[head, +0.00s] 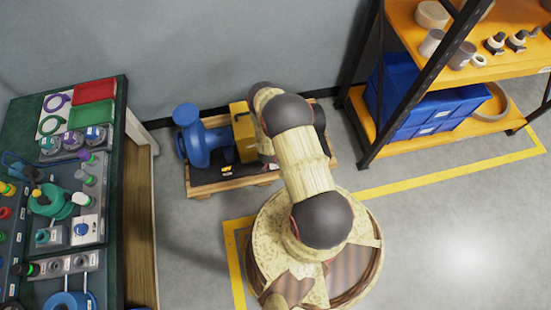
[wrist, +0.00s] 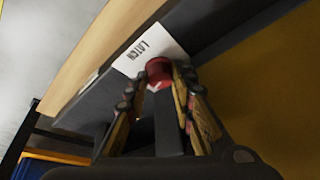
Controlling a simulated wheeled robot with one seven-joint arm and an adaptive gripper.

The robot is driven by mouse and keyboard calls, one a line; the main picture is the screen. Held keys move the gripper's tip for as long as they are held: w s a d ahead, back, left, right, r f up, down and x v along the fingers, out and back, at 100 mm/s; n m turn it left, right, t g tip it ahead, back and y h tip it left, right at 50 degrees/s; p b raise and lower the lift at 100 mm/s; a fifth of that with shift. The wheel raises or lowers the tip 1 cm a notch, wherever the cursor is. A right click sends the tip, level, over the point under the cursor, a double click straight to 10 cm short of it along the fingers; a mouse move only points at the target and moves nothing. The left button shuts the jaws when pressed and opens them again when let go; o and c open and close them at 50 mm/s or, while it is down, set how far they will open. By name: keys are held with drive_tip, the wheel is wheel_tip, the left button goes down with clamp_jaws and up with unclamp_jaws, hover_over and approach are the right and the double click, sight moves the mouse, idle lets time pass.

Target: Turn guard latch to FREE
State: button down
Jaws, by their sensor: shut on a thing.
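The guard latch (wrist: 158,70) shows in the wrist view as a small red knob with a pale mark on it. It sits beside a white label reading LATCH (wrist: 144,48) on a dark base. My gripper (wrist: 161,84) is shut on the knob, one finger on each side of it. The yellow guard (head: 243,131) stands on the pump skid in the head view, and a yellow surface (wrist: 265,85) fills the right of the wrist view. My arm hides the latch and gripper in the head view. No FREE marking is readable.
A blue pump (head: 203,142) stands left of the guard on a wooden pallet (head: 232,182). A green-topped bench (head: 30,120) with parts is at left. An orange shelf (head: 400,18) with blue bins (head: 415,105) is at right. The floor at lower right is clear.

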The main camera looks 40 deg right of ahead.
idle(0.4)
drive_tip(key=c, duration=1.6)
unclamp_jaws()
drive_tip(key=shift+c, duration=0.2)
drive_tip(key=shift+o, duration=0.7)
